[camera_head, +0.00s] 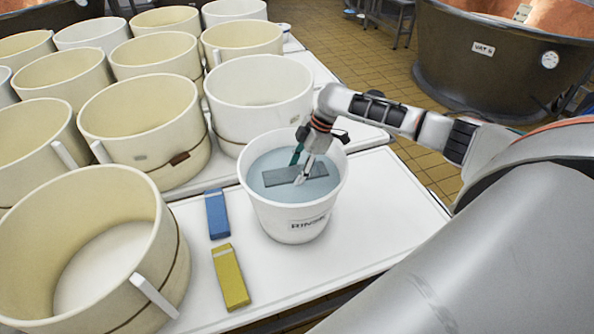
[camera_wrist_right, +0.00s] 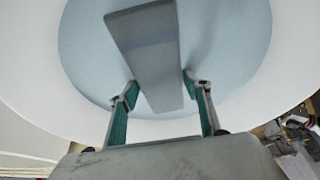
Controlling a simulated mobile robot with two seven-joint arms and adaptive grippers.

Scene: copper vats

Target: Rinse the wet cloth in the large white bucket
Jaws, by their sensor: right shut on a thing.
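The large white bucket (camera_head: 268,215), with a dark label on its front that seems to read RINSE, stands on the white table and holds pale blue water. The wet cloth (camera_head: 300,168), a flat grey-blue strip, lies in the bucket at about the water surface. My right gripper (camera_head: 302,174) reaches down into the bucket and is shut on the cloth. In the right wrist view the cloth (camera_wrist_right: 148,45) runs away between its two fingers, over the water. How deep the cloth sits is hard to tell. My left gripper is not in view.
A blue block (camera_head: 217,215) and a yellow block (camera_head: 230,277) lie left of the bucket. Several cream and white tubs (camera_head: 145,125) crowd the left and back. Clear white tabletop (camera_head: 385,215) lies right of the bucket. A large vat (camera_head: 470,55) stands beyond.

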